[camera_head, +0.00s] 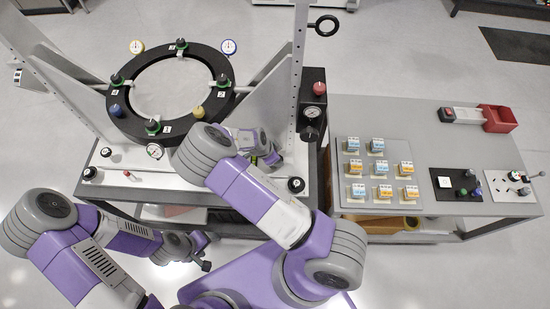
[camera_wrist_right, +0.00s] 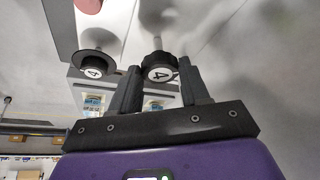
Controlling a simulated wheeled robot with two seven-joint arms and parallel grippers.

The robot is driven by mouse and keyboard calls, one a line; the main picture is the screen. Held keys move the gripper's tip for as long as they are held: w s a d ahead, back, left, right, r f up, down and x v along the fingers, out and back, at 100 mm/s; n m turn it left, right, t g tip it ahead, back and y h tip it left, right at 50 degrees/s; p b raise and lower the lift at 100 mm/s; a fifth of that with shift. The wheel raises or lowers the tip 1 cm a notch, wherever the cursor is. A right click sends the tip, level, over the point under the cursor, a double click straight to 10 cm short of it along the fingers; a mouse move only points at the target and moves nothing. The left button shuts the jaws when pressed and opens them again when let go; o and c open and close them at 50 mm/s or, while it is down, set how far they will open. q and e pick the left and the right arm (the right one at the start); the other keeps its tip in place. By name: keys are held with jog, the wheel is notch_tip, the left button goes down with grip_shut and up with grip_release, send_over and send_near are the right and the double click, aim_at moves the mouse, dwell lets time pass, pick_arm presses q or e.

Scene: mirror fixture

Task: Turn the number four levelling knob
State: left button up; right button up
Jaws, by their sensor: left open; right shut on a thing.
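In the right wrist view, a black knob with a white face marked 4 (camera_wrist_right: 160,73) sits between the two fingers of my right gripper (camera_wrist_right: 158,88), which is shut on it. A second dark round part, also marked 4 (camera_wrist_right: 92,66), is to the left of the fingers. My left gripper (camera_head: 204,252) is open and empty, low in front of the fixture.
Two tall slanted plates flank the ring.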

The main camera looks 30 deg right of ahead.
jog(key=n+t+b, duration=0.1)
jog(key=n, duration=0.2)
jog(key=shift+s+n+t, duration=0.15)
jog(key=shift+n+t, duration=0.15)
jog(key=shift+s+d+n+t+y+b, duration=0.1)
jog(key=shift+n+t+y+b, duration=0.3)
jog(key=shift+n, duration=0.7)
jog(key=shift+d+n+t+y+b, duration=0.1)
jog(key=shift+n+t+b, duration=0.45)
jog(key=shift+n, duration=0.55)
jog(key=o, duration=1.1)
jog(key=shift+c, duration=0.2)
jog(key=shift+r, duration=0.1)
jog(key=p+v, duration=0.1)
jog(key=v, duration=0.6)
jog(key=shift+r, duration=0.25)
jog(key=shift+a, duration=0.1)
